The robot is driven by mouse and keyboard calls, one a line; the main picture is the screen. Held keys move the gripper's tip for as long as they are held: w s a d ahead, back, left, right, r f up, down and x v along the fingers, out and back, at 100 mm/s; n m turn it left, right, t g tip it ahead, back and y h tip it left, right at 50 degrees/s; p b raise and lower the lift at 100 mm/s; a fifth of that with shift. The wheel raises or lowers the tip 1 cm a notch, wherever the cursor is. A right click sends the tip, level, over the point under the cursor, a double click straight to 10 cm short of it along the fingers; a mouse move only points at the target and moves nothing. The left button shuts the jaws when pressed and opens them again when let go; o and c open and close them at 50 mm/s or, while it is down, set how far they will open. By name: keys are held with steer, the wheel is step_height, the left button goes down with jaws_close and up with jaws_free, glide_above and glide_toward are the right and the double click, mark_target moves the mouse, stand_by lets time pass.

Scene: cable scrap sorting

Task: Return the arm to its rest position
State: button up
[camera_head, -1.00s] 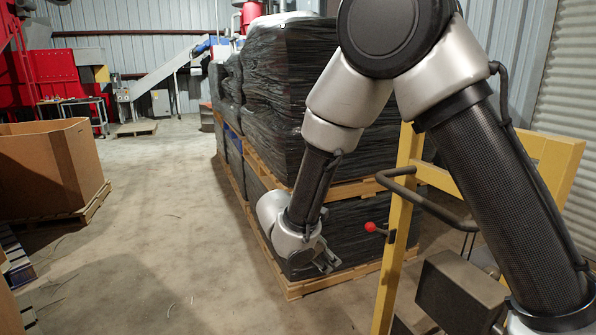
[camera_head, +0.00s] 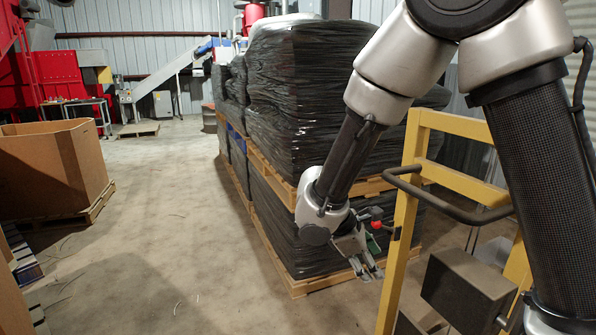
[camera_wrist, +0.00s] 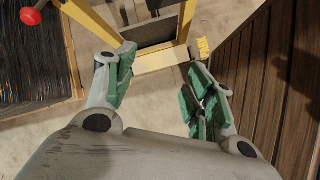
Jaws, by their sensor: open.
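My gripper (camera_head: 372,270) hangs low at the end of my bent arm, in front of the wrapped pallet stack (camera_head: 290,100) and left of the yellow frame (camera_head: 398,260). In the wrist view my gripper (camera_wrist: 160,85) is open, its two green-padded fingers wide apart with nothing between them. Beyond the fingers lie bare concrete floor and the base of the yellow frame (camera_wrist: 165,60).
A red knob (camera_head: 376,213) and a bent dark handle bar (camera_head: 440,200) are close to my gripper. A cardboard box (camera_head: 50,170) on a pallet stands at left. Brown slatted boards (camera_wrist: 270,80) show at right in the wrist view. The floor aisle at left is clear.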

steer(key=s+d+r+m+t+y, duration=0.2)
steer(key=s+d+r+m+y, duration=0.4)
steer(key=s+d+r+m, duration=1)
steer(key=s+d+r, duration=0.1)
steer(key=d+r, duration=0.2)
steer(key=shift+d+y, duration=0.3)
steer(key=shift+d, duration=0.05)
